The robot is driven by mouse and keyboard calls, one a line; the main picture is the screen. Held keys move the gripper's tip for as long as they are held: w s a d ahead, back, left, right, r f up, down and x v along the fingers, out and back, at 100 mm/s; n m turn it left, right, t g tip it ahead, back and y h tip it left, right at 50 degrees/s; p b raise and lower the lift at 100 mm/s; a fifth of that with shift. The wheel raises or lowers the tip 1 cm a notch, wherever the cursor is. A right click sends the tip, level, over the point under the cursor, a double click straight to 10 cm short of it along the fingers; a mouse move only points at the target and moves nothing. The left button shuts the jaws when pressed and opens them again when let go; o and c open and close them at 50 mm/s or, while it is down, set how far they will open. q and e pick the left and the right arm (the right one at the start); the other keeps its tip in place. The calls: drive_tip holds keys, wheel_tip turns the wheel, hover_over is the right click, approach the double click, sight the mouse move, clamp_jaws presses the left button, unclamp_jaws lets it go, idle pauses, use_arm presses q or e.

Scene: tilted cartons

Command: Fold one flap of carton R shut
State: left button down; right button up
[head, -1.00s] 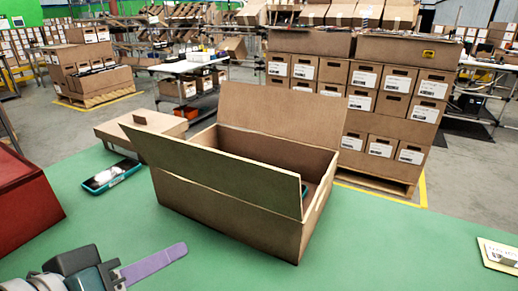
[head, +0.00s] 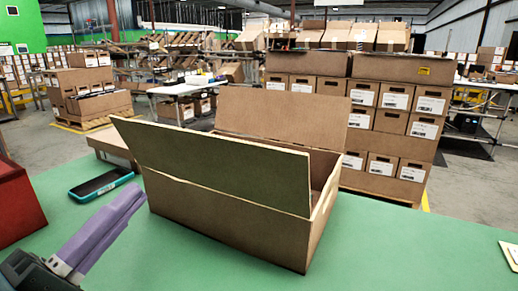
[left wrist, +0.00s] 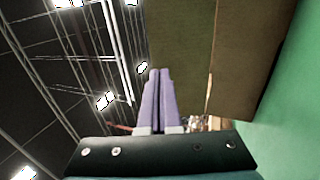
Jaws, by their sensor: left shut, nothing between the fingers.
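Carton R is the brown open carton (head: 235,222) on the green table in the head view. Its near flap (head: 215,165) stands up and leans toward me, and its far flap (head: 282,118) stands up behind. My left gripper (head: 138,192), with purple fingers, is shut and empty, to the left of the carton's near left corner. The left wrist view shows its fingers (left wrist: 157,75) together beside the brown flap (left wrist: 182,55) and carton wall (left wrist: 238,50); I cannot tell whether they touch. My right gripper is not in view.
A teal-edged phone (head: 101,185) lies left of the carton. A red box (head: 18,203) stands at the left edge, and a flat brown box (head: 112,148) lies behind. A card (head: 511,255) lies far right.

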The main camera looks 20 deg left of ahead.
sight(187, 141)
use_arm(q)
drive_tip(key=x, duration=0.8)
drive_tip(key=shift+w, duration=0.25)
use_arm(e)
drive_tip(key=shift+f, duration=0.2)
